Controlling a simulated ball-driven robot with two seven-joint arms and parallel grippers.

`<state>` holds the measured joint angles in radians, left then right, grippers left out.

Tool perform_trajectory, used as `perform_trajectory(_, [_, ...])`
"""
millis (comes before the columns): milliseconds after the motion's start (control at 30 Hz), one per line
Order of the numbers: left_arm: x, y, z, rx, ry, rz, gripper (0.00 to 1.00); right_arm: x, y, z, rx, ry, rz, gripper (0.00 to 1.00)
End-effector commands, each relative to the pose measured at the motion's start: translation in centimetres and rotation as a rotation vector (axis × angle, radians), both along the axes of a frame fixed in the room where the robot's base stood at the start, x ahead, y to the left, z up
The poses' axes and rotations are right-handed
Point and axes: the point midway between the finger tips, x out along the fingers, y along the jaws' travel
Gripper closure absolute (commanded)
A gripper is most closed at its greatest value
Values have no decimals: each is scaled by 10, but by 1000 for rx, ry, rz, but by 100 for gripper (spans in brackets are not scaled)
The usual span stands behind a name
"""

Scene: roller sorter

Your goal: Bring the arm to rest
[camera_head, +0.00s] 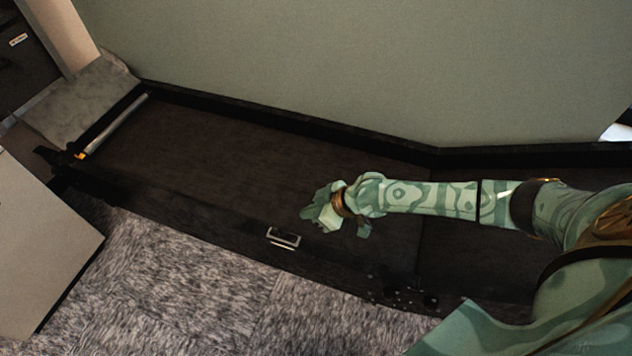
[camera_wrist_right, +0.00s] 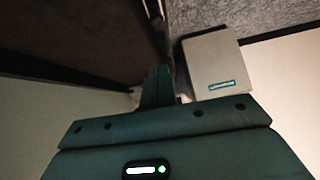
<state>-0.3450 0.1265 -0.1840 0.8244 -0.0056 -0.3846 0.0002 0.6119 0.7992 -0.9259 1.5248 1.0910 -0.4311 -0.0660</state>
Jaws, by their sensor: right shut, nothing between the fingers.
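My right arm, patterned in pale green, reaches in from the right in the head view. My right gripper (camera_head: 312,214) is above the dark belt surface, pointing left, and nothing shows in it. In the right wrist view the fingers of my right gripper (camera_wrist_right: 157,84) are together, with nothing between them. My left gripper is in neither view.
A long dark conveyor belt (camera_head: 215,140) lies under the arm, with a silver roller (camera_head: 118,124) at its far left end. A green-grey wall (camera_head: 350,65) stands behind it. A pale panel (camera_head: 40,250) is at the left, and grey carpet (camera_head: 190,280) lies in front.

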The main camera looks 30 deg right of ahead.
Motion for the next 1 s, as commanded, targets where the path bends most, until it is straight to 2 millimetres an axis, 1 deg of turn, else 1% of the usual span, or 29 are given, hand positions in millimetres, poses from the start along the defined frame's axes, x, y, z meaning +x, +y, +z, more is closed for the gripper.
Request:
perform_trajectory(33, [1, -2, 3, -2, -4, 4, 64, -3, -2, 6, 0, -3, 1, 100])
perform_trajectory(67, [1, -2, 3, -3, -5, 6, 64, -4, -3, 7, 0, -1, 1, 100])
perform_trajectory(333, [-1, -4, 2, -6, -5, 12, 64, -6, -5, 6, 0, 1, 1, 100])
perform_trajectory(400, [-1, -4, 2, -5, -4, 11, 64, -10, 0, 5, 1, 4, 10, 100])
perform_trajectory(467, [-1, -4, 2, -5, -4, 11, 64, -19, 12, 2, -1, 9, 37, 100])
perform_trajectory(567, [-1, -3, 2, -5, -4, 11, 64, -55, 51, -4, -18, 20, 121, 100])
perform_trajectory(600, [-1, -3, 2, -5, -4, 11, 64, -76, 72, -5, -32, 19, 165, 100])
perform_trajectory(633, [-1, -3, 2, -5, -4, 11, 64, -94, 88, -4, -50, 15, 197, 100])
perform_trajectory(700, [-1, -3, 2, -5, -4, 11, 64, -129, 109, 4, -119, -5, 231, 100])
perform_trajectory(733, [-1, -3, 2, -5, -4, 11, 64, -140, 111, 8, -157, -11, 229, 100])
perform_trajectory(767, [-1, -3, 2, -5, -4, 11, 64, -150, 108, 13, -200, -14, 217, 100])
perform_trajectory(800, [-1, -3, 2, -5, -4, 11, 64, -162, 101, 18, -259, -12, 196, 100])
perform_trajectory(867, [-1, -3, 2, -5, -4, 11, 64, -177, 85, 25, -345, 0, 154, 100])
perform_trajectory(967, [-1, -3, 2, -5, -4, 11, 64, -201, 51, 36, -484, 41, 76, 100])
perform_trajectory(1000, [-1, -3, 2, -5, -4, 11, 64, -211, 37, 40, -538, 63, 46, 100])
